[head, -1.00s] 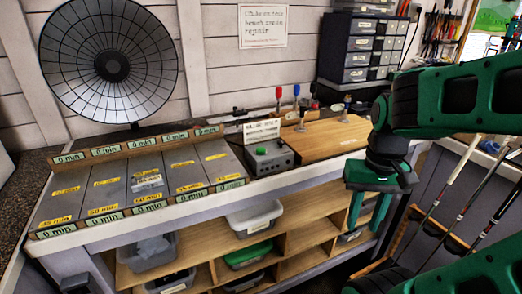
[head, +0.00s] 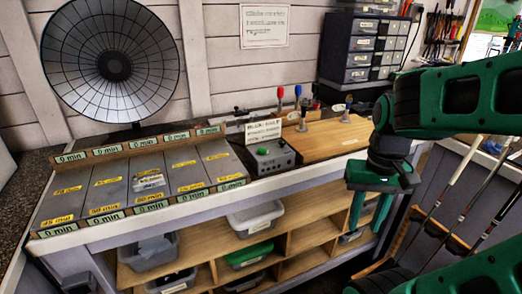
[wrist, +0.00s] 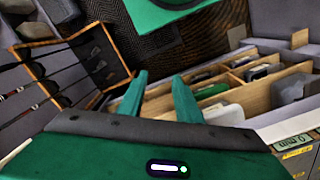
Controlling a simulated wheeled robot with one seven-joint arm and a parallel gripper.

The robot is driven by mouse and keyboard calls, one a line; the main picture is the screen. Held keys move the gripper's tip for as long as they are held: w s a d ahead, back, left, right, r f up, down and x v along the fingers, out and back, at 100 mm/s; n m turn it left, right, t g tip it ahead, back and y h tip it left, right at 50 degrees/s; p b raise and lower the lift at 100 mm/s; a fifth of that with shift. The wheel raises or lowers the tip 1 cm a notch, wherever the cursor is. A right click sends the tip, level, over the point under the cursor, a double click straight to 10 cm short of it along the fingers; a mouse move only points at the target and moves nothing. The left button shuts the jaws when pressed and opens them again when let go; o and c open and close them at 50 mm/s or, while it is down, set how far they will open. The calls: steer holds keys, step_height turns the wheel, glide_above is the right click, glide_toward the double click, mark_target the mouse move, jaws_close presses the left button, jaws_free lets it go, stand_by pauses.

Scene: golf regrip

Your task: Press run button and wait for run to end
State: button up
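A grey control box (head: 270,160) with a green button (head: 263,151) on its top stands on the bench, left of the wooden board. A small white printed card (head: 263,131) stands behind it. My gripper (head: 369,219) hangs in front of the bench, to the right of and below the box, with its green fingers pointing down. In the wrist view my gripper (wrist: 158,88) shows its two fingers apart with nothing between them. The box is not in the wrist view.
Several grey strips with yellow time labels lie between "0 min" rails (head: 136,144) on the left. A round dish (head: 111,62) stands behind them. A wooden board (head: 327,136) lies right of the box. Golf clubs (head: 464,197) lean at the right. Shelf bins (head: 255,216) sit below.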

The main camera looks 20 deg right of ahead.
jaws_close()
stand_by(1.7)
